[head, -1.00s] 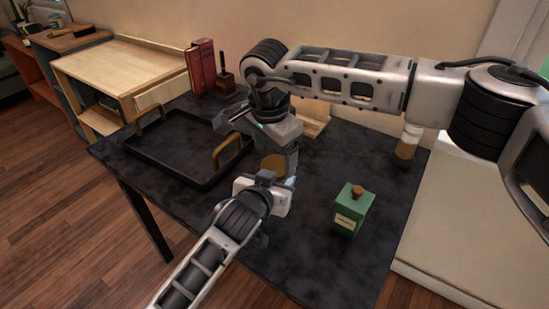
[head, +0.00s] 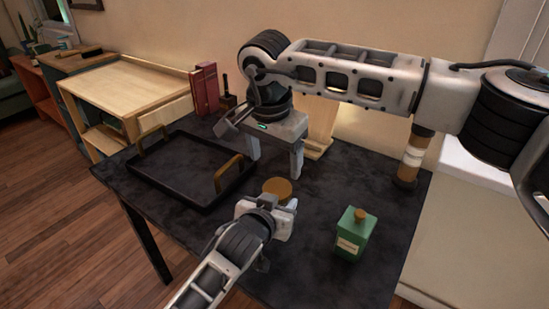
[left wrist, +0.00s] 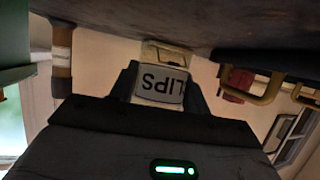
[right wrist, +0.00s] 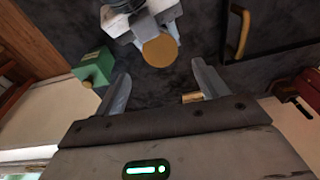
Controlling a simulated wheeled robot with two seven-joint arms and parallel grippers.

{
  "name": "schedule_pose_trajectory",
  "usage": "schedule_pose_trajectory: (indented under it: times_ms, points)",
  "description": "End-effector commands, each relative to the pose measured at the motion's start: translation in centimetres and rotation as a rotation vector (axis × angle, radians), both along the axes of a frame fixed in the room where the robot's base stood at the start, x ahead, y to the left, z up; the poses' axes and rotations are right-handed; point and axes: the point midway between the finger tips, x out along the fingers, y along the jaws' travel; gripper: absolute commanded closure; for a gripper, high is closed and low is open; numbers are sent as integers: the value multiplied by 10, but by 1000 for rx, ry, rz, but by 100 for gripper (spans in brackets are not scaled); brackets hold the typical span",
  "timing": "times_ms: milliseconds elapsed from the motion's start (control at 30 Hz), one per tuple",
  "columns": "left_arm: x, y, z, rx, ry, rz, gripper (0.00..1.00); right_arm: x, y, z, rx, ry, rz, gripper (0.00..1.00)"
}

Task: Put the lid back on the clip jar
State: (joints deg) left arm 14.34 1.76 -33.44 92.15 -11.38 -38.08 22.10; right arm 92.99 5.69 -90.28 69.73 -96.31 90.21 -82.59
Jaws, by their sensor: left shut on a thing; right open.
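The clip jar (left wrist: 163,82) is held in my left gripper, its upside-down label partly readable in the left wrist view. The round tan lid (head: 278,188) lies flat at the jar's top, beside my left gripper (head: 285,204); it also shows in the right wrist view (right wrist: 160,50). The seam between lid and jar is hidden, so I cannot tell how well it is seated. My right gripper (head: 274,163) is open and empty, behind and above the lid, fingers pointing down. It also shows in the right wrist view (right wrist: 162,90), apart from the lid.
A black tray (head: 190,190) with tan handles lies to the left. A green bottle (head: 354,234) stands at the right, near my left gripper. A brown and white cylinder (head: 411,160), a wooden stand (head: 321,125) and red books (head: 206,88) stand farther back. The front right tabletop is clear.

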Motion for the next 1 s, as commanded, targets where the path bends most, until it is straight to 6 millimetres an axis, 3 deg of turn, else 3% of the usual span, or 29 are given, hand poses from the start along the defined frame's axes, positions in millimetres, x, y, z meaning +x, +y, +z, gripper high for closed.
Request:
schedule_pose_trajectory:
  times_ms: [167, 633, 1000]
  points:
    - [0, 0, 1, -1, -2, 0, 100, 1, -1, -7, 0, 1, -2, 28]
    - [0, 0, 1, -1, -2, 0, 100, 10, -4, -71, -1, 2, -3, 28]
    - [0, 0, 1, -1, -2, 0, 100, 12, -5, -80, 0, 0, -3, 28]
